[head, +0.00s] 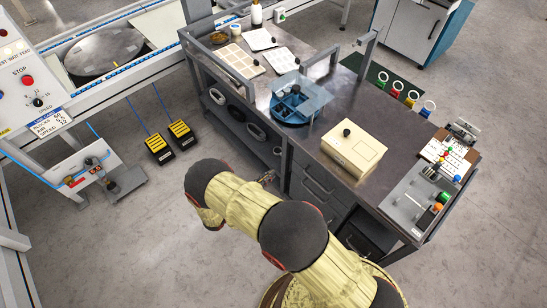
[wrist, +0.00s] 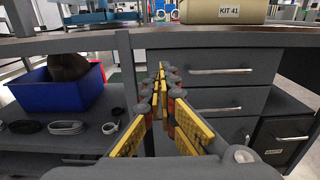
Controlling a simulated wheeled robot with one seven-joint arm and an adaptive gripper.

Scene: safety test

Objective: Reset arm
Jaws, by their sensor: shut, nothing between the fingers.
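My gripper (wrist: 162,72) is shut and empty in the wrist view, its yellow-padded fingers meeting in front of the workbench. It points at the bench's front, below the top's edge, beside the grey drawers (wrist: 215,98). In the head view my yellow arm reaches in from the bottom, and a small part of the gripper (head: 268,178) shows by the bench front. The rest is hidden behind the arm's dark joint. Whether the fingertips touch the bench cannot be told.
The workbench (head: 312,140) carries a cream kit box (head: 353,152), a blue round fixture (head: 297,98) and pale trays (head: 238,61). Its open shelf holds a blue bin (wrist: 50,93) and coiled cables (wrist: 66,127). Yellow-black pedals (head: 160,150) stand on the floor; floor at lower left is clear.

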